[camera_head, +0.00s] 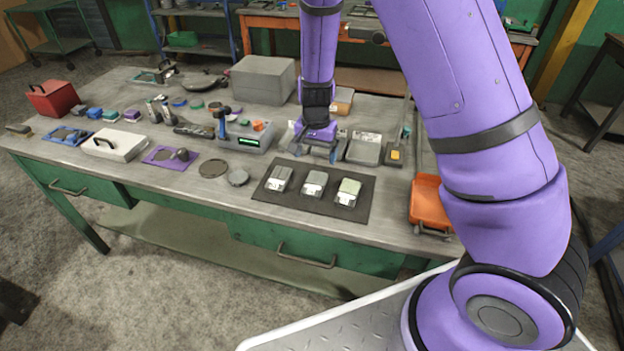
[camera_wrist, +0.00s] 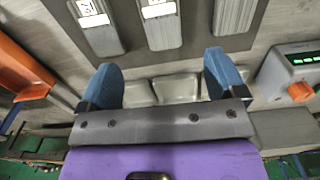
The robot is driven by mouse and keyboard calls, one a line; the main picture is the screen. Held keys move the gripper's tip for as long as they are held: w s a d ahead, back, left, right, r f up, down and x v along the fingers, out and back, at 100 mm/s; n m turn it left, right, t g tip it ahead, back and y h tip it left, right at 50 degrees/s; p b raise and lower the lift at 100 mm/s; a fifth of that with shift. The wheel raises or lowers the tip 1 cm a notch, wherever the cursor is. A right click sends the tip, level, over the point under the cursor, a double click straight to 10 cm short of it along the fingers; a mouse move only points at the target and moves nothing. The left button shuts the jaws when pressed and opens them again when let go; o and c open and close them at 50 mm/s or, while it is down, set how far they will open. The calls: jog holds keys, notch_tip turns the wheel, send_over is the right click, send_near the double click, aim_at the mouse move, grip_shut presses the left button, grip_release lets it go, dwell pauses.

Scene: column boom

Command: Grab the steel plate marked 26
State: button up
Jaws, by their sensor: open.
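Three grey metal blocks with white labels lie in a row on a dark mat (camera_head: 300,203) near the bench's front edge: left (camera_head: 279,178), middle (camera_head: 314,182) and right (camera_head: 348,190). They also show at the top of the wrist view, in reverse order (camera_wrist: 233,15) (camera_wrist: 163,30) (camera_wrist: 100,35). The label marks are too small to read, so I cannot tell which is 26. My gripper (camera_head: 317,151) hangs behind the mat, pointing down. Its blue fingers (camera_wrist: 160,68) are apart, with nothing held. Pale grey pieces (camera_wrist: 176,88) show beyond the gap between them.
Grey trays (camera_head: 363,149) stand behind the mat, close to my gripper. A device with a green display (camera_head: 240,137) is at left, an orange tray (camera_head: 430,200) at right. A large grey box (camera_head: 263,80) stands at the back. Many small items crowd the bench's left half.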

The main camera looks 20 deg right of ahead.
aim_at(315, 183)
jog(key=f, duration=1)
jog(key=shift+w+d+f, duration=0.1)
jog(key=shift+w+f, duration=0.15)
jog(key=shift+f, duration=0.1)
jog(key=c, duration=1.4)
jog(key=shift+r, duration=0.15)
jog(key=shift+c, duration=0.2)
